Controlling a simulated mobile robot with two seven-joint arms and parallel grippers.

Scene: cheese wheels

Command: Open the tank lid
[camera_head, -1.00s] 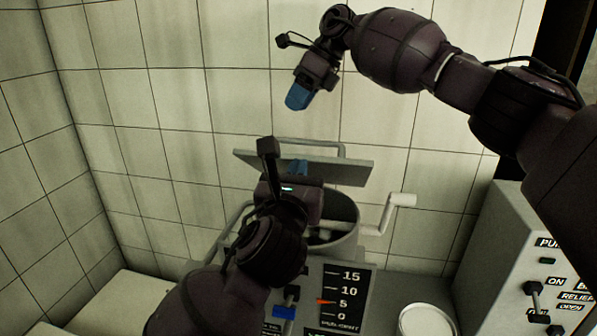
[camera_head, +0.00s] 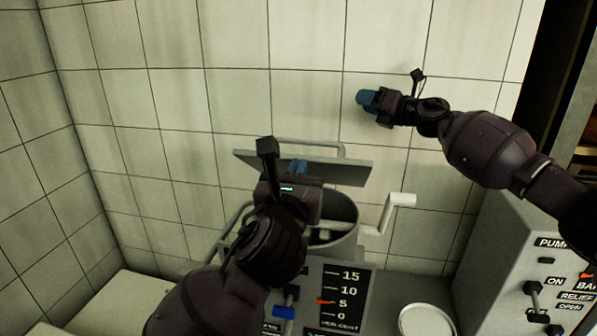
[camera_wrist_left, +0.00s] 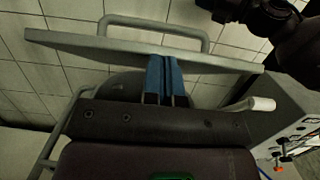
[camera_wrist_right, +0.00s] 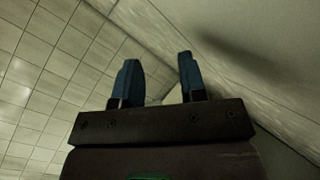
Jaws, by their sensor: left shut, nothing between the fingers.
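The tank lid (camera_head: 338,171) is a flat grey plate with a bar handle (camera_head: 322,144) on its far side. It stands raised and tilted above the round tank (camera_head: 342,215), whose opening shows below it. My left gripper (camera_head: 298,166) is shut and empty, with its blue fingertips at the lid's near face. In the left wrist view the closed fingers (camera_wrist_left: 164,75) reach up to the lid (camera_wrist_left: 120,48) and appear to touch it. My right gripper (camera_head: 361,98) is up by the wall, right of and above the lid. In the right wrist view its fingers (camera_wrist_right: 156,80) are apart with nothing between them.
A white crank handle (camera_head: 400,201) sticks out at the tank's right. A gauge panel (camera_head: 344,297) is in front, with a white round dish (camera_head: 427,321) beside it. A grey pump control box (camera_head: 520,235) stands at the right. Tiled walls close the back and left.

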